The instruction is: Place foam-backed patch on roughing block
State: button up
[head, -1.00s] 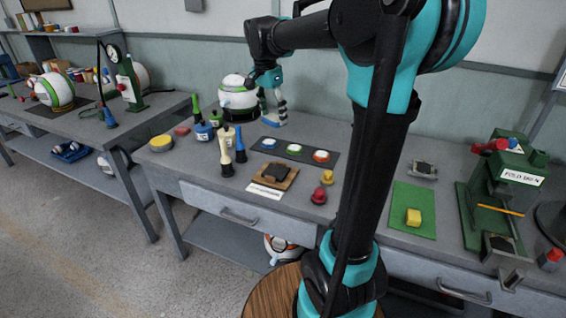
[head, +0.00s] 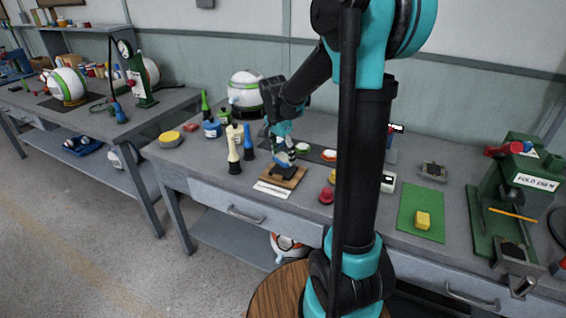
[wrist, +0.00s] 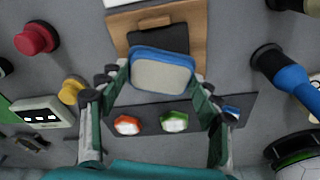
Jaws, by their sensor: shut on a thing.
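The roughing block shows as a dark pad on a brown wooden board (head: 292,183) near the bench's front. In the wrist view, the dark pad (wrist: 158,36) and board (wrist: 197,35) lie beyond my fingers. My gripper (wrist: 160,75) is shut on a foam-backed patch (wrist: 161,74), with a blue rim and a pale beige face towards the camera. The patch overlaps the pad's near edge in this view; contact cannot be told.
A dark mat (wrist: 190,117) holds orange (wrist: 127,125) and green (wrist: 173,122) round pieces; a blue one (wrist: 231,110) is partly hidden. A red knob (head: 326,196) stands right of the block, bottles (head: 234,155) left. A white label (head: 271,190) lies in front.

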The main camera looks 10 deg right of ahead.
aim_at(282, 158)
jog(key=shift+f, duration=1.75)
jog(key=shift+f, duration=0.1)
jog(key=o, duration=1)
jog(key=shift+c, duration=0.2)
notch_tip(282, 158, up, 12)
jog(key=s+a, duration=0.1)
jog(key=shift+a, duration=0.25)
